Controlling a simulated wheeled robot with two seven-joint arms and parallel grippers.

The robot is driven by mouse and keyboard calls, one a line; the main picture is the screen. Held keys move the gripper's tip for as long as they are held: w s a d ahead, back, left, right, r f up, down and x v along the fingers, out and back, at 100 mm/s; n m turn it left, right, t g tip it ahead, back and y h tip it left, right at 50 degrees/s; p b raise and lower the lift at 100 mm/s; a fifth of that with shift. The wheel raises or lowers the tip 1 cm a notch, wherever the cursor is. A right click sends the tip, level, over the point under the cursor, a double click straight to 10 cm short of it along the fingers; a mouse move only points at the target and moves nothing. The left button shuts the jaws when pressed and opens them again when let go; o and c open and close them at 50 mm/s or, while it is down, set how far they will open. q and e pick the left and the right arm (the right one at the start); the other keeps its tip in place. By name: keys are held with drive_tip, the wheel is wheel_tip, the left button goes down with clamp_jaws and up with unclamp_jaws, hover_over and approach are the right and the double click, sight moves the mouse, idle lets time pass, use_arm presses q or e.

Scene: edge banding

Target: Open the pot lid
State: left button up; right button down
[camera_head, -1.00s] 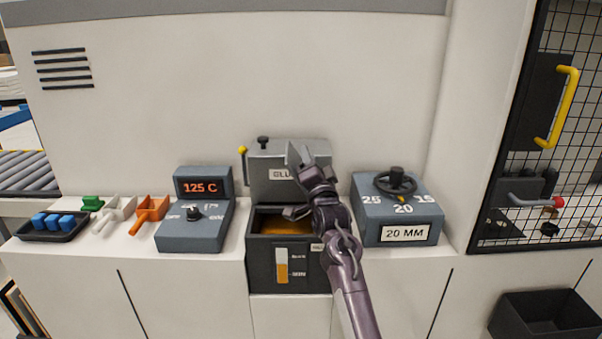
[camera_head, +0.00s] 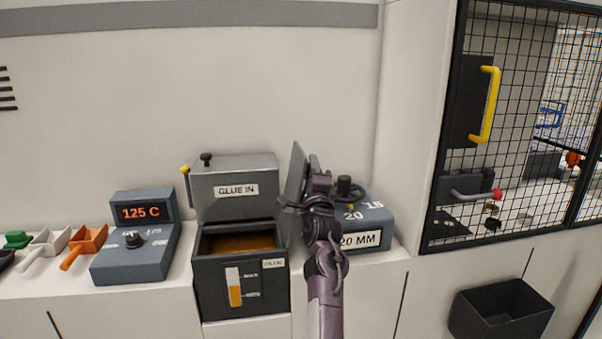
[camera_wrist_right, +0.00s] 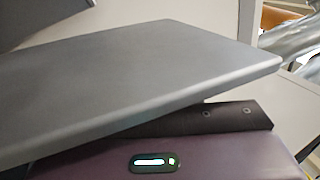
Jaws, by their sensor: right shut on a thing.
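The glue pot (camera_head: 212,285) is a dark box with a level window on its front. Its top is open and amber glue (camera_head: 240,243) shows inside. My right gripper (camera_head: 300,203) is to the right of the pot opening and shut on a flat grey plate, which looks like the pot lid (camera_head: 296,180). The plate stands nearly upright, seen almost edge-on, between the pot and the dial box. In the right wrist view the lid (camera_wrist_right: 150,80) spans the picture and hides the fingertips. My left gripper is not in view.
A grey "GLUE IN" box (camera_head: 215,191) stands behind the pot. A dial box (camera_head: 375,228) is close to the right, partly behind my arm. A 125 C control box (camera_head: 130,262) and scoops (camera_head: 84,247) are left. A mesh door (camera_head: 470,120) stands at right.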

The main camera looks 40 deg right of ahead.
drive_tip(key=shift+s+d+f+m, duration=0.15)
drive_tip(key=shift+d+f+m, duration=0.1)
drive_tip(key=shift+d+m, duration=0.05)
drive_tip(key=c, duration=1.1)
unclamp_jaws()
